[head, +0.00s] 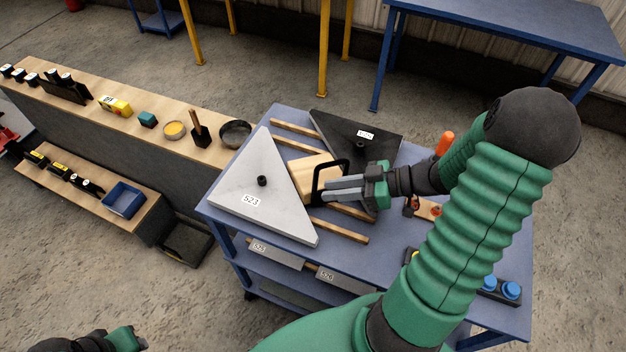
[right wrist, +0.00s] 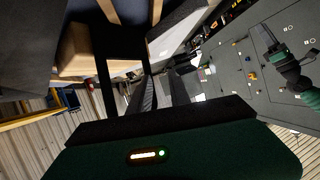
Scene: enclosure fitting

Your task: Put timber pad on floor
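The timber pad (head: 308,177) is a pale wooden block with a black loop handle. It rests on the blue cart top between a light grey triangular plate (head: 262,190) and a dark triangular plate (head: 362,138). My right gripper (head: 326,190) is at the handle, its fingers reaching in from the right; a narrow gap shows between them, and their contact with the handle is unclear. In the right wrist view the pad (right wrist: 84,50) and its dark handle are left of the fingers (right wrist: 161,80). My left gripper (head: 128,338) shows only partly at the lower left.
Wooden slats lie under the plates on the cart (head: 285,238). An orange-handled tool and blue-capped items (head: 510,290) are at its right. A bench (head: 150,118) with small items stands left, a black tray (head: 186,245) beneath. The concrete floor (head: 120,275) at lower left is clear.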

